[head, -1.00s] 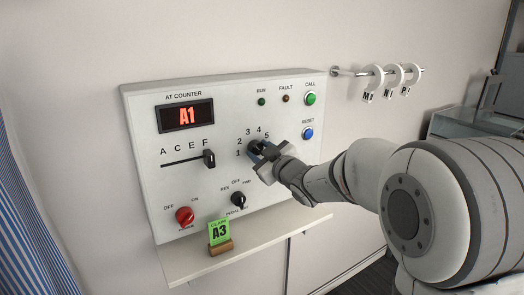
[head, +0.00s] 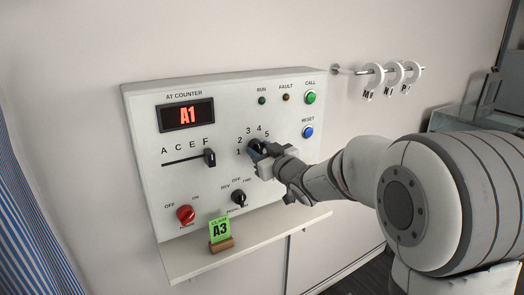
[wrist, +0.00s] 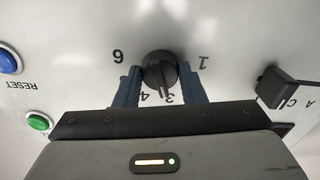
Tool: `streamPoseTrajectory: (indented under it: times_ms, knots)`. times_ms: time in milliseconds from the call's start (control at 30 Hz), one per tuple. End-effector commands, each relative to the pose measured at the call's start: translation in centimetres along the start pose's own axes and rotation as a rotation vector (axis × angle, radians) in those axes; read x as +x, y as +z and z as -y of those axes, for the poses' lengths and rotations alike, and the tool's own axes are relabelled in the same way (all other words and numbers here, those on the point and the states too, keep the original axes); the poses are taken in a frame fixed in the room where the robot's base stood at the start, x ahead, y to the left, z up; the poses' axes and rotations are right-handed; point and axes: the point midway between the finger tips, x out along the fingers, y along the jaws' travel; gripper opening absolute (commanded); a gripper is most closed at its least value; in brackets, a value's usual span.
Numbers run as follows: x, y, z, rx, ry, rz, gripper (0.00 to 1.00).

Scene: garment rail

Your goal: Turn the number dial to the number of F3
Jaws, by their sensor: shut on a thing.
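The number dial (wrist: 160,70) is a dark round knob on the white control panel, ringed by numbers. My gripper (wrist: 159,76) is shut on it, one blue-grey finger on each side. In the wrist view, which is upside down, the dial's pale mark points toward 3, and 1, 3, 4 and 6 show; the fingers hide the others. In the head view my gripper (head: 263,160) covers most of the dial. The display (head: 187,115) reads A1. The letter slider (head: 210,158) stands at F. A green claim card (head: 219,230) reads A3.
The small black knob (head: 239,198) sits just below my gripper, and the red power knob (head: 185,214) is at lower left. Green call (head: 310,97) and blue reset (head: 308,132) buttons are at right. A shelf (head: 270,236) juts out below. Tagged rings hang on a rail (head: 345,71).

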Motion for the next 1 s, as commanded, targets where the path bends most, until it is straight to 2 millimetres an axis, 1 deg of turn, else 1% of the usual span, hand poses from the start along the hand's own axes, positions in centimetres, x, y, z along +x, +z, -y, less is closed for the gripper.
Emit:
streamPoseTrajectory:
  times_ms: [33,133,167,400,633,733,867,1000]
  knots:
    - [0.1,-0.6,-0.2,-0.001,0.003,-0.011,0.14]
    - [0.1,-0.6,-0.2,-0.002,0.003,-0.012,0.14]
    - [0.1,-0.6,-0.2,-0.002,0.003,-0.012,0.39]
    - [0.0,-0.3,-0.1,-0.002,0.001,-0.007,0.58]
    - [0.0,-0.2,0.0,-0.002,0.001,-0.004,0.58]
    - [-0.7,-0.2,-0.1,-0.002,0.002,-0.005,0.58]
    - [-2.5,-0.2,-0.1,-0.004,0.003,-0.006,0.58]
    - [-5.0,-0.1,-0.1,-0.003,0.003,-0.005,0.58]
